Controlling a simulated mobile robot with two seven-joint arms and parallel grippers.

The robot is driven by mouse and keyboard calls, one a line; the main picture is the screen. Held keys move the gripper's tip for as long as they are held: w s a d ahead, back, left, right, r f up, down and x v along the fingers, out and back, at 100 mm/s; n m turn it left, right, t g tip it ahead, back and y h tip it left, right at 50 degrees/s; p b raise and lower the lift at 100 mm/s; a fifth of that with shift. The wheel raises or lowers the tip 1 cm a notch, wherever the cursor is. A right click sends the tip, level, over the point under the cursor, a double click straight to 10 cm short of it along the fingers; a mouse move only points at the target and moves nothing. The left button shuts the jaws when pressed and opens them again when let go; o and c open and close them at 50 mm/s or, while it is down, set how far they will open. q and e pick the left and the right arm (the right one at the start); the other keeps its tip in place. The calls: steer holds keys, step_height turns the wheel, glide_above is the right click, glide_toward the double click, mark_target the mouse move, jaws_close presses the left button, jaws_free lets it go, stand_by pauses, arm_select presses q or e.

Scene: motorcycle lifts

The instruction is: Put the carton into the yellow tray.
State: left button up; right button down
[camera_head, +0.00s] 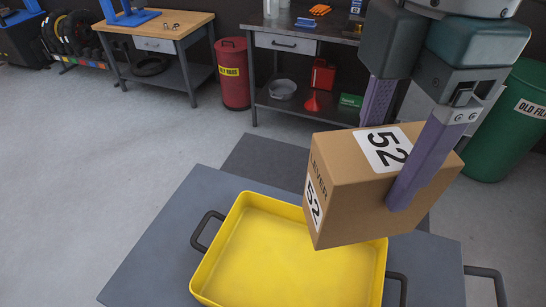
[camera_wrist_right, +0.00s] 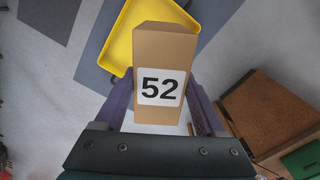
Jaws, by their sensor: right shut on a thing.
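The carton (camera_head: 338,190) is a brown box with white "52" labels and the word "LEVER" on its side. My right gripper (camera_head: 392,185) is shut on it, with one purple finger across its near right face. The carton is held tilted, above the right part of the yellow tray (camera_head: 217,247) in the head view. The tray has dark handles, and its visible floor is empty; the carton hides its far right corner. In the right wrist view the carton (camera_wrist_right: 163,55) sits between both fingers, with part of the tray (camera_wrist_right: 120,40) behind it. My left gripper is not in view.
The tray stands on a grey table top (camera_head: 150,255). Behind are a wooden workbench (camera_head: 160,25), a red bin (camera_head: 232,75), a dark metal bench (camera_head: 300,40) with a red can and funnel on its lower shelf, and a green drum (camera_head: 505,130) at the right.

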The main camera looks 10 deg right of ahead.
arm_select(q)
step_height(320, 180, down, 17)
steer(key=b, duration=1.3)
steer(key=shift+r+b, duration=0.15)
steer(key=shift+b, duration=0.2)
arm_select(e)
steer(key=w+a+f+n, duration=0.1)
steer(key=f+n, duration=0.5)
steer(key=f, duration=0.9)
steer(key=w+a+f+n, duration=0.1)
steer(key=f+n, duration=0.4)
steer(key=f, duration=1)
steer(key=shift+w+f+n, duration=0.15)
steer(key=shift+w+n, duration=0.25)
steer(key=shift+w, duration=0.35)
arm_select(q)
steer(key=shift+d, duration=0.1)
arm_select(e)
steer(key=shift+d+f, duration=0.1)
